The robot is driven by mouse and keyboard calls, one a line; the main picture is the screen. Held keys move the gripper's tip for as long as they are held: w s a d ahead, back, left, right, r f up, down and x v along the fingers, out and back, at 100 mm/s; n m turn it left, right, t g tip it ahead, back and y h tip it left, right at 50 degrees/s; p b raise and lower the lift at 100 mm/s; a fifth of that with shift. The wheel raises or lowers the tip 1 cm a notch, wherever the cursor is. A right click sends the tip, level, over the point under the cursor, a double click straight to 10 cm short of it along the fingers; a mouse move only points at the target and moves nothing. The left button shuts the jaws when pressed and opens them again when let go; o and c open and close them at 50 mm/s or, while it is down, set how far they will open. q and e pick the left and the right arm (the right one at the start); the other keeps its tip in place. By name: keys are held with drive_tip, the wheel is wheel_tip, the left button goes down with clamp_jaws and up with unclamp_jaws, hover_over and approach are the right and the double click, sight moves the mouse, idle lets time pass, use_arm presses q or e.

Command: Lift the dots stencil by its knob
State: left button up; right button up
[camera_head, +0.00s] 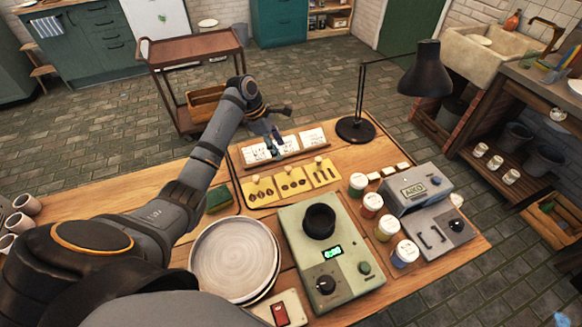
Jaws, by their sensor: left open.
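Three yellow stencils with small knobs lie in a row on the table (110,193). The middle one (292,189) has several dark round spots and looks like the dots stencil; its knob stands up at its far edge. The left stencil (260,196) has a pattern too small to read, and the right stencil (325,178) has dark bars. My left gripper (277,143) is open and empty, beyond the stencils and over the white cards, apart from every knob. My right gripper is out of view.
White pattern cards (313,138) lie behind the stencils. A black lamp (355,129) stands at the back right. Stacked plates (233,258), a green wheel device (333,262), paint jars (372,204) and a grey machine (415,188) crowd the front. A green sponge (219,197) lies left of the stencils.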

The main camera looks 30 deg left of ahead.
sight(288, 168)
use_arm(q)
drive_tip(key=x, duration=0.5)
drive_tip(key=shift+s+d, duration=0.15)
drive_tip(key=shift+f, duration=0.2)
drive_tip(key=x, duration=0.4)
drive_tip(key=shift+s+f, duration=0.25)
drive_tip(key=shift+f, duration=0.3)
clamp_jaws()
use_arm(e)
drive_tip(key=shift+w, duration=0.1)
